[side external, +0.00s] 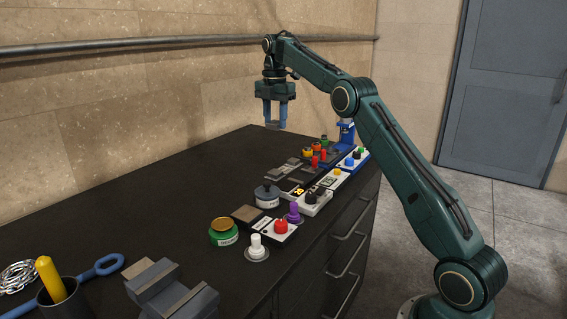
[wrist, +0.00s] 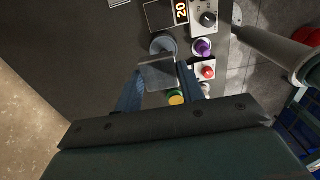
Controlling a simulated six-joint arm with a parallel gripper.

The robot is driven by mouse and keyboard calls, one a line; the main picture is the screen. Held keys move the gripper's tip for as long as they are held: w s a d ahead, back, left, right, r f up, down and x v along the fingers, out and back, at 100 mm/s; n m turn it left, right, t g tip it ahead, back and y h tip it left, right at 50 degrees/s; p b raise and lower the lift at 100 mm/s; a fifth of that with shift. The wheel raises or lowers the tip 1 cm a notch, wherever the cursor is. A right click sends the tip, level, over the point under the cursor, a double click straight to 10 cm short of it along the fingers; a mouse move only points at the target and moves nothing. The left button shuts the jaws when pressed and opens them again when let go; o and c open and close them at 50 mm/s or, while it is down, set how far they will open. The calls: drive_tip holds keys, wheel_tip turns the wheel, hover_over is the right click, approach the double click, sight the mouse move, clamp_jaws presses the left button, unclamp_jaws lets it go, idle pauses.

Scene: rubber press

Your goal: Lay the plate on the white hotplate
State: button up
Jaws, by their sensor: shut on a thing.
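My gripper (side external: 275,117) is raised above the far part of the dark bench, fingers pointing down. It is shut on a thin grey plate (side external: 272,125), clear of the bench. In the wrist view the plate (wrist: 158,76) is a grey square between the two blue fingers of my gripper (wrist: 161,67).
A grey lidded pot (side external: 267,196), a purple knob (side external: 293,213), a red-button unit (side external: 280,227) and a green jar (side external: 223,232) stand nearer. Several small pads and coloured-top items crowd the far right edge. The bench's left middle is clear.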

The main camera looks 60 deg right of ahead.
drive_tip(key=d, duration=0.2)
drive_tip(key=s+d, duration=0.1)
drive_tip(key=d, duration=0.1)
drive_tip(key=shift+f, duration=0.2)
hover_over(285, 185)
wheel_tip(285, 185, down, 16)
drive_tip(key=shift+d+r, duration=0.1)
drive_tip(key=shift+r, duration=0.15)
idle(0.6)
drive_tip(key=shift+f, duration=0.1)
drive_tip(key=shift+f, duration=2)
drive_tip(key=shift+f, duration=0.1)
drive_tip(key=o, duration=1.1)
drive_tip(key=shift+f, duration=0.1)
drive_tip(key=shift+o, duration=0.2)
